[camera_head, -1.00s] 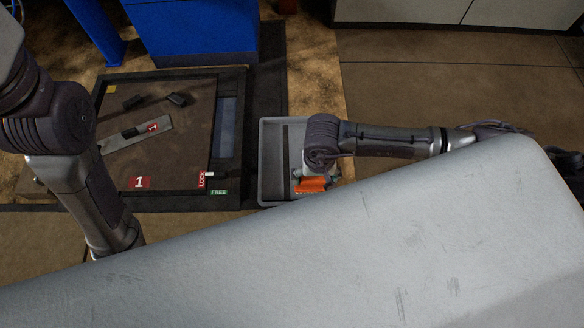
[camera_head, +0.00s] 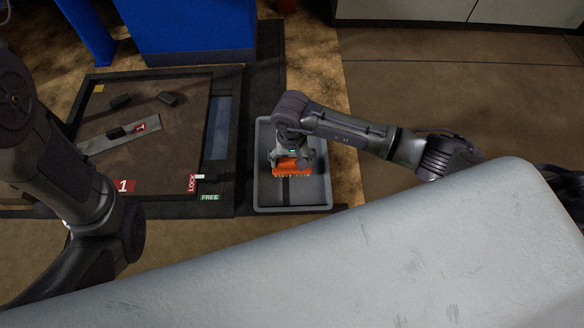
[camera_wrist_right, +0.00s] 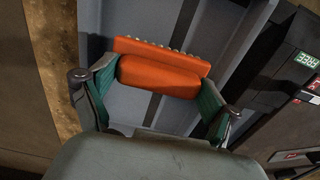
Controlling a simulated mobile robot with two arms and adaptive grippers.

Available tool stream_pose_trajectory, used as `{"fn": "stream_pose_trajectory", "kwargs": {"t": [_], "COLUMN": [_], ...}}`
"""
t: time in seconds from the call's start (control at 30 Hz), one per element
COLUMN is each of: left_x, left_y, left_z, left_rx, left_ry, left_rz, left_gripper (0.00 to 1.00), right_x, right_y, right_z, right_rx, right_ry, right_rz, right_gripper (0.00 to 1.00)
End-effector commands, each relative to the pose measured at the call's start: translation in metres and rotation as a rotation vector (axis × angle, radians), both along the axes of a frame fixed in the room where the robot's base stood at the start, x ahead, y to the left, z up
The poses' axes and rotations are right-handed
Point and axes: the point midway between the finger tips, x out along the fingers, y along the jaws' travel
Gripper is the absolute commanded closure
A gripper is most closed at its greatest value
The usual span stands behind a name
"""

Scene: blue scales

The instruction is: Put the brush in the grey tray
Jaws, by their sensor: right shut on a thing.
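The brush (camera_head: 292,167) is orange with a row of pale bristles. My right gripper (camera_head: 293,158) is shut on it and holds it over the grey tray (camera_head: 308,202). In the right wrist view the brush (camera_wrist_right: 160,70) lies across between the two green-padded fingers of the right gripper (camera_wrist_right: 155,92), with the tray floor (camera_wrist_right: 215,40) behind it. I cannot tell whether the brush touches the tray floor. My left arm shows at the left of the head view, but its gripper is not visible.
A dark-framed scale (camera_head: 150,140) with a brown plate stands left of the tray, with dark blocks (camera_head: 169,98) and a grey bar (camera_head: 95,142) on it. A blue cabinet (camera_head: 190,35) stands behind. Floor to the right is clear.

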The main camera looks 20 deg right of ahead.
Motion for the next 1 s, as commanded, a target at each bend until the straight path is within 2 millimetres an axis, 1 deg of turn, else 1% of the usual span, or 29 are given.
{"fn": "stream_pose_trajectory", "kwargs": {"t": [0.03,0.13,0.2,0.47,0.6,0.63,0.7,1.0], "left_x": [0.0,0.0,0.0,0.0,0.0,0.0,0.0,0.0], "left_y": [0.0,0.0,0.0,0.0,0.0,0.0,0.0,0.0], "left_z": [-0.012,-0.025,-0.03,-0.027,-0.031,-0.03,-0.03,-0.029], "left_rx": [0.0,0.0,0.001,0.001,0.001,0.001,0.001,0.001], "left_ry": [0.0,0.0,0.0,0.001,0.001,0.001,0.001,0.001], "left_rz": [0.0,0.0,0.0,0.0,0.001,0.0,0.001,0.001], "left_gripper": [0.6,0.6,0.6,0.6,0.6,0.6,0.6,0.6], "right_x": [-0.001,-0.001,-0.001,0.0,0.0,-0.001,-0.001,-0.001], "right_y": [0.001,0.001,0.001,0.0,0.0,0.0,0.0,0.0], "right_z": [-0.014,-0.029,-0.034,-0.032,-0.036,-0.036,-0.035,-0.035], "right_rx": [0.002,0.003,0.002,0.001,0.0,0.0,0.0,0.0], "right_ry": [0.003,0.002,0.0,0.0,0.0,0.0,0.001,0.001], "right_rz": [-0.001,0.0,-0.001,0.0,0.0,0.0,0.0,0.0], "right_gripper": [0.45,0.45,0.45,0.45,0.45,0.09,0.0,0.0]}}
